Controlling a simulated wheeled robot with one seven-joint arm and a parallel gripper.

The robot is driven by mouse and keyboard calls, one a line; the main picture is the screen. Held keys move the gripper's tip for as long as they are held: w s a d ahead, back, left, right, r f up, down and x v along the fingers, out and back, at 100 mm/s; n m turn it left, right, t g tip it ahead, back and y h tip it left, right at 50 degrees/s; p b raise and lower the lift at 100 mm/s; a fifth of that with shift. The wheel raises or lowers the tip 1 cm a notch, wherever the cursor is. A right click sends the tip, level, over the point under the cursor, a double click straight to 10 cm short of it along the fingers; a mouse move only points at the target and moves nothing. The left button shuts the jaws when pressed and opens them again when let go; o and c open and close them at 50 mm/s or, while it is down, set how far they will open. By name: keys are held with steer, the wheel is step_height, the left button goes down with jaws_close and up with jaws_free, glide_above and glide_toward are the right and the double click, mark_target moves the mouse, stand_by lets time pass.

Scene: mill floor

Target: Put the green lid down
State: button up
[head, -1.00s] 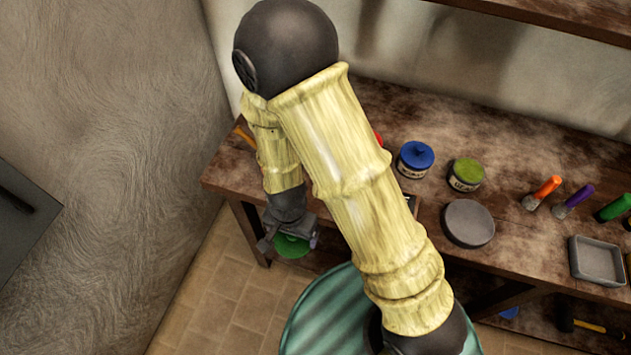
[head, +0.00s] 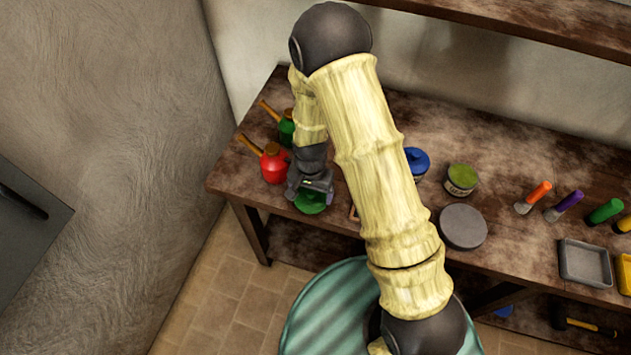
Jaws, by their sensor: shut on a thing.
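My gripper (head: 311,188) is at the left part of the bench, near its front edge, shut on the green lid (head: 311,203). The lid is a round, flat green disc showing just below the jaws. I cannot tell whether it touches the bench top or hangs a little above it. The workbench (head: 520,165) is brown, worn wood. My arm hides part of the bench to the right of the lid.
A red oil can (head: 274,164) stands close left of my gripper, with a green can (head: 287,128) behind it.

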steer(key=shift+w, duration=0.1)
steer(key=shift+w+d, duration=0.1)
steer(key=shift+w, duration=0.2)
steer(key=w, duration=0.1)
steer(key=w+d+p, duration=0.1)
steer(key=w+p, duration=0.1)
steer(key=shift+d+f, duration=0.2)
steer(key=shift+d, duration=0.1)
steer(key=shift+f, duration=0.4)
steer(key=shift+s+a+f, duration=0.1)
steer(key=shift+a+f, duration=0.05)
steer(key=shift+a, duration=0.15)
steer(key=shift+s+d, duration=0.1)
steer(key=o, duration=0.9)
